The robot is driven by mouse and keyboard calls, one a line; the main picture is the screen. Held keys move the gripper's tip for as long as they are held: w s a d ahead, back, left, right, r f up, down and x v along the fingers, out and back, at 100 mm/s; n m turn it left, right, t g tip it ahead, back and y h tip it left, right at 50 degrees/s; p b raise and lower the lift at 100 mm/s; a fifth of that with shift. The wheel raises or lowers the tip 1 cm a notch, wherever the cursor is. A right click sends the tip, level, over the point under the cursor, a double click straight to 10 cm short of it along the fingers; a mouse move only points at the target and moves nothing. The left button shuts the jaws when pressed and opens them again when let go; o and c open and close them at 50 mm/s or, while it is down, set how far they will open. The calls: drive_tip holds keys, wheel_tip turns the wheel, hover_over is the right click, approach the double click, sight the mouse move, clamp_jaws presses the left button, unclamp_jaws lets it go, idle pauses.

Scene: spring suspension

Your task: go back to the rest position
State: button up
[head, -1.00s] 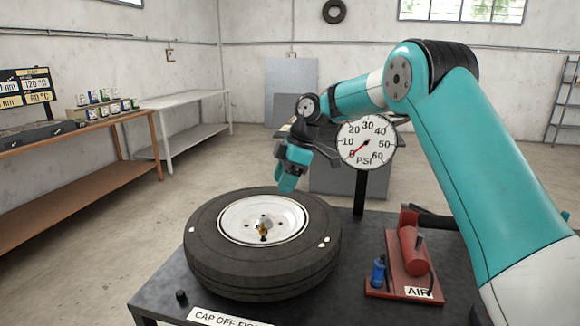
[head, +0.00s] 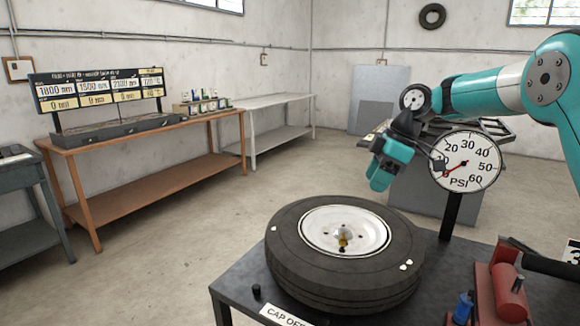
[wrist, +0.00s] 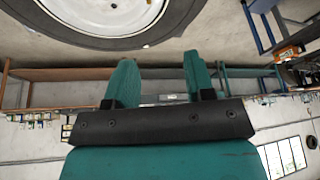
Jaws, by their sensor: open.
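My gripper (head: 380,184) hangs in the air above and behind the tyre, left of the pressure gauge. In the wrist view its two teal fingers (wrist: 160,82) stand apart with nothing between them. The tyre (head: 290,255) lies flat on the dark table with its white wheel rim (head: 375,232) facing up. A small brass-coloured piece (head: 343,240) stands on the rim. The tyre also shows at the top of the wrist view (wrist: 40,32), clear of the fingers.
The pressure gauge (head: 465,162) stands on a post behind the tyre, needle low. A red air pump (head: 499,290) and a blue part (head: 463,308) sit at the table's right. A wooden bench (head: 150,137) with display boards is at the left. Open floor lies between.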

drive_tip(key=s+a+r+m, duration=0.1)
drive_tip(key=s+a+m, duration=0.3)
drive_tip(key=s, duration=0.9)
drive_tip(key=s+a+r+m, duration=0.2)
drive_tip(key=s+a, duration=0.5)
drive_tip(key=s, duration=0.5)
drive_tip(key=s+f+m, duration=0.2)
drive_tip(key=s+f, duration=0.2)
drive_tip(key=s, duration=0.7)
drive_tip(key=shift+d+g, duration=0.4)
drive_tip(key=shift+d, duration=0.05)
